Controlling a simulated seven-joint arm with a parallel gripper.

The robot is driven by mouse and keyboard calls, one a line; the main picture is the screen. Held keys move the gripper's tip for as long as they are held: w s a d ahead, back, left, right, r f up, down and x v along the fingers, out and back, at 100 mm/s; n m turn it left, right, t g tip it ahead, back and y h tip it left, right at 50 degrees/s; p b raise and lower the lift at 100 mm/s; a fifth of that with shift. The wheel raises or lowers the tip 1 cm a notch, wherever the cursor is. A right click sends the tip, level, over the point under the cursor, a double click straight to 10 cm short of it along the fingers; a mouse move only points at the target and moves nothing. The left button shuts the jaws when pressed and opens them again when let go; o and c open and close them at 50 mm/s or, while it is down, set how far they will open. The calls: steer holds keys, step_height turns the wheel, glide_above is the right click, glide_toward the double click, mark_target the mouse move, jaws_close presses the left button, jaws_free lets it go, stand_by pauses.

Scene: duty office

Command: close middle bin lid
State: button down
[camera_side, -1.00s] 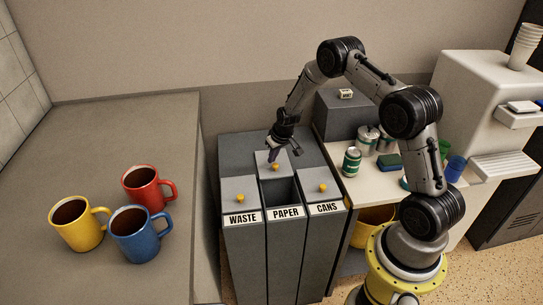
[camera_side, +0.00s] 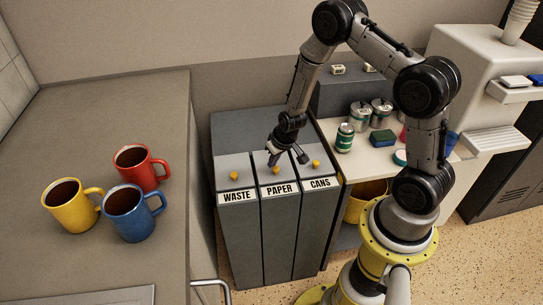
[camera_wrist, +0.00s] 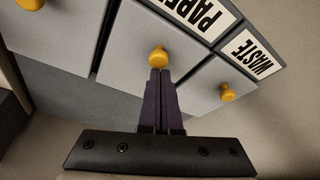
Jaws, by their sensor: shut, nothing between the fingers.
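The middle bin, labelled PAPER (camera_side: 279,190), stands between the WASTE bin (camera_side: 238,197) and the CANS bin (camera_side: 320,184). Its grey lid (camera_side: 266,180) lies flat over the opening, level with the two lids beside it, and no gap shows. A yellow knob (camera_side: 277,170) sits on this lid; it also shows in the wrist view (camera_wrist: 158,57). My gripper (camera_side: 272,163) is shut and empty, just behind the knob. In the wrist view its dark fingertips (camera_wrist: 160,73) are at the knob, touching or nearly so.
Yellow, red and blue mugs (camera_side: 128,213) stand on the counter (camera_side: 120,110) at left. A shelf (camera_side: 365,165) at right holds cans (camera_side: 344,138) and a sponge (camera_side: 383,137). A grey box (camera_side: 345,95) stands behind it.

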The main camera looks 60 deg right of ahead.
steer(key=shift+s, duration=0.1)
steer(key=s+a+r+n+t+y, duration=0.15)
steer(key=a+r, duration=0.25)
steer(key=r, duration=1.1)
steer(key=s+a+r+n+t+h, duration=0.1)
steer(key=a+r+t, duration=0.25)
steer(key=r, duration=1.15)
steer(key=s+a+r+n+y, duration=0.15)
steer(key=s+a+r, duration=0.35)
steer(key=s, duration=0.5)
steer(key=s+d+f+g, duration=0.1)
steer(key=s+f+g, duration=0.1)
steer(key=s, duration=0.9)
steer(key=shift+d+f+g+h, duration=0.2)
steer(key=shift+d+g+h, duration=0.15)
steer(key=shift+g, duration=0.25)
steer(key=shift+s, duration=0.1)
